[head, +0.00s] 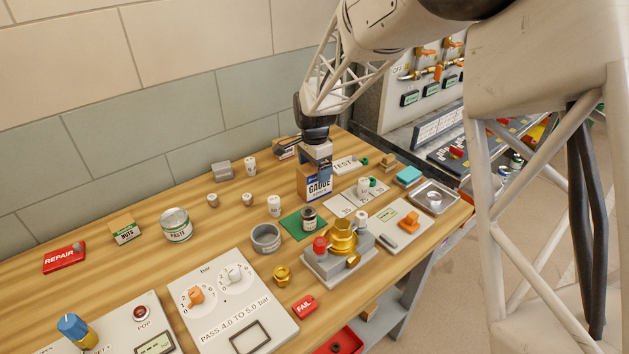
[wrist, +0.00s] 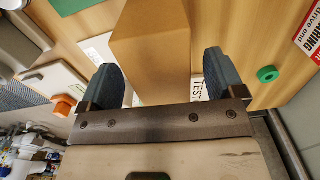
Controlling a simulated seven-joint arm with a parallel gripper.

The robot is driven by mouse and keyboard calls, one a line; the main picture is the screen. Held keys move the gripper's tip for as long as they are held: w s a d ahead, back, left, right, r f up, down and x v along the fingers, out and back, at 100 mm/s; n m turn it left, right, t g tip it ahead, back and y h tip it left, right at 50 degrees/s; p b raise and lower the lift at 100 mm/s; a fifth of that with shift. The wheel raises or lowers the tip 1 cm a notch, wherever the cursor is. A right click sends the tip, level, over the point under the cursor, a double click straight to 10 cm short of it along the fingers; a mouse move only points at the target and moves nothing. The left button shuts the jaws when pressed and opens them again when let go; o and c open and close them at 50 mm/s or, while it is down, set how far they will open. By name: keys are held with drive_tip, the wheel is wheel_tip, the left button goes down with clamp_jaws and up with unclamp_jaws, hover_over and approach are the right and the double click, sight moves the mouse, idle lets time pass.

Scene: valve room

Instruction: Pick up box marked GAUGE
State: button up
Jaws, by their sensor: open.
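The box marked GAUGE (head: 314,186) is a brown carton with a blue and white label. It stands upright on the wooden table, towards the back right in the head view. My gripper (head: 321,168) is right at the box from above, pointing down. In the wrist view the box (wrist: 150,50) lies between the two open fingers of my gripper (wrist: 164,75), with a gap visible on either side. Whether a finger touches the box I cannot tell.
A TEST card (head: 346,164) lies just right of the box. A green mat (head: 296,229) with a small jar, a brass valve on a grey base (head: 341,240) and a white cylinder (head: 274,205) stand in front. Another box (head: 284,147) is behind, near the wall.

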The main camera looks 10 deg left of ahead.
drive_tip(key=shift+f, duration=0.55)
drive_tip(key=c, duration=1.2)
drive_tip(key=shift+r, duration=0.1)
drive_tip(key=shift+r, duration=4.95)
